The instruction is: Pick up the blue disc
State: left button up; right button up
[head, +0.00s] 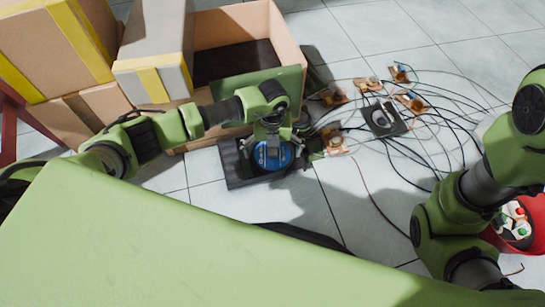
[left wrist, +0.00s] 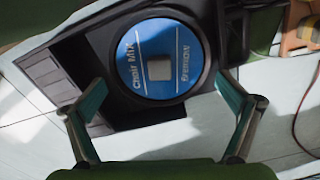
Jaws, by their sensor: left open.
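The blue disc (head: 272,155) lies on a dark player (head: 236,172) on the floor, below my left gripper. In the left wrist view the disc (left wrist: 135,55) shows white lettering, including "Choir Mix", and a square grey centre. It sits in a round dark recess of the player (left wrist: 75,55). My left gripper (left wrist: 160,95) is open, its two fingers apart on either side of the disc's near edge. The fingers hold nothing. In the head view the left gripper (head: 270,140) partly covers the disc. My right arm shows at the right, but its gripper is out of view.
An open cardboard box (head: 285,35) stands behind the player, with more boxes (head: 50,45) at the left. Small circuit boards, a dark speaker-like unit (head: 383,118) and tangled cables lie to the right. A red container (head: 522,235) is at the far right.

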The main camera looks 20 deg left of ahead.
pick_arm(q)
jog(key=c, duration=2.8)
jog(key=shift+o, duration=0.2)
